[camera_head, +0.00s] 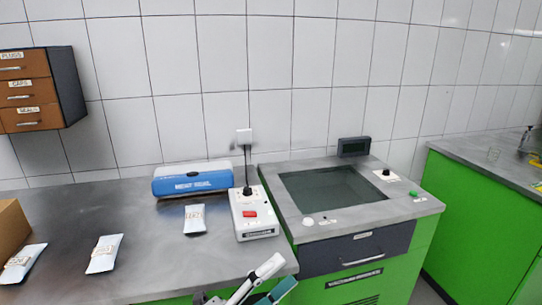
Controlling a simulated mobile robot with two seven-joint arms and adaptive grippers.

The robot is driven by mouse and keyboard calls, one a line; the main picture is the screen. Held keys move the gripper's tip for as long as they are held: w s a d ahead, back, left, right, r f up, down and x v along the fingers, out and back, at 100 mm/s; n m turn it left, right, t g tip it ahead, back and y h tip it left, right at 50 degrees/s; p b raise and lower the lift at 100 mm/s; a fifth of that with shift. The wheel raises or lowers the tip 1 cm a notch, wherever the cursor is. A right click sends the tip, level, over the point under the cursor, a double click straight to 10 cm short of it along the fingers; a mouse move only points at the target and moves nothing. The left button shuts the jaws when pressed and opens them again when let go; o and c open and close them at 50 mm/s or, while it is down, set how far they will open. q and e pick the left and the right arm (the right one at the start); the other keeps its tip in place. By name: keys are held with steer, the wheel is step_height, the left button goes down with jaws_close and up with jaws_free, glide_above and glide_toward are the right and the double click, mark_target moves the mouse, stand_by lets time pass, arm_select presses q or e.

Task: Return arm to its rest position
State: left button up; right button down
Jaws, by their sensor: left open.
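My left gripper (286,270) shows at the bottom centre, in front of the bench's front edge. Its pale finger and its teal finger are spread apart, with nothing seen between them. The rest of my left arm is mostly cut off by the lower picture edge. My right gripper is not in view.
The grey bench (150,235) holds a blue heat sealer (193,183), a white control box (253,216) with a red switch, and pouches (105,253). Right of it stands a green-sided vacuum station (362,232). Drawers (27,92) hang on the left wall. A green counter (470,212) stands right.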

arm_select(q)
steer(key=a+f+n+t+y, duration=0.2)
steer(key=a+f+n+y, duration=0.4)
steer(key=f+n, duration=0.35)
steer(key=a+f+n+t+y, duration=0.2)
steer(key=a+f+n+y, duration=0.4)
steer(key=f+n, duration=0.3)
steer(key=s+a+f+n+g+y, duration=0.2)
steer(key=s+a+f+n, duration=0.2)
steer(key=s+f, duration=0.3)
steer(key=s+a+f+n+g+y, duration=0.2)
steer(key=s+f, duration=0.5)
steer(key=f, duration=0.4)
steer(key=a+n+g, duration=0.1)
steer(key=a+n, duration=0.1)
steer(key=a, duration=0.1)
steer(key=shift+a+y, duration=0.3)
steer(key=shift+a, duration=0.05)
